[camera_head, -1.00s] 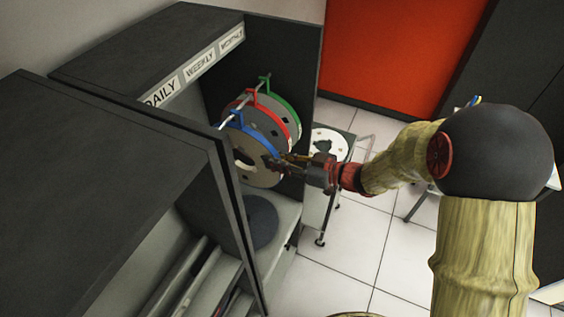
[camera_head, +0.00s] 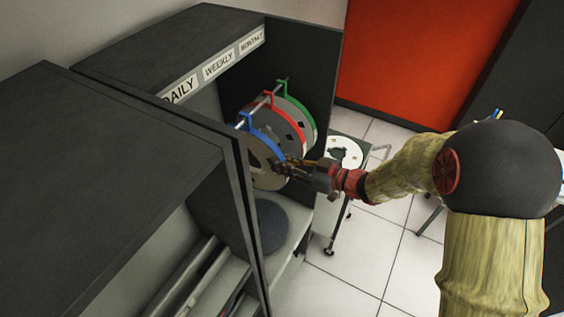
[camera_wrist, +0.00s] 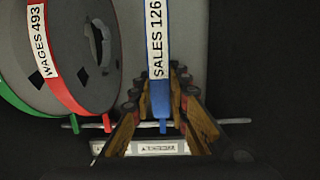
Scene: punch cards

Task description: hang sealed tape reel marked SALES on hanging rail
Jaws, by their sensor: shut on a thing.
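The SALES 126 reel, with a blue band (camera_head: 264,138), hangs upright inside the cabinet at the near end of the hanging rail (camera_head: 257,107). In the wrist view its blue strip with the SALES label (camera_wrist: 157,40) runs between my fingers. Its blue hook (camera_head: 245,118) meets the rail; whether the reel's weight rests there I cannot tell. My gripper (camera_head: 287,166) is shut on the reel's edge from the right; it also shows in the wrist view (camera_wrist: 157,92). The rail shows there too (camera_wrist: 235,121).
A red-banded reel (camera_head: 291,119), marked WAGES 493 in the wrist view (camera_wrist: 70,60), and a green-banded reel (camera_head: 306,109) hang farther along the rail. DAILY, WEEKLY and MONTHLY labels (camera_head: 219,64) line the cabinet top. A dark disc (camera_head: 270,224) lies below. A small table (camera_head: 350,139) stands right.

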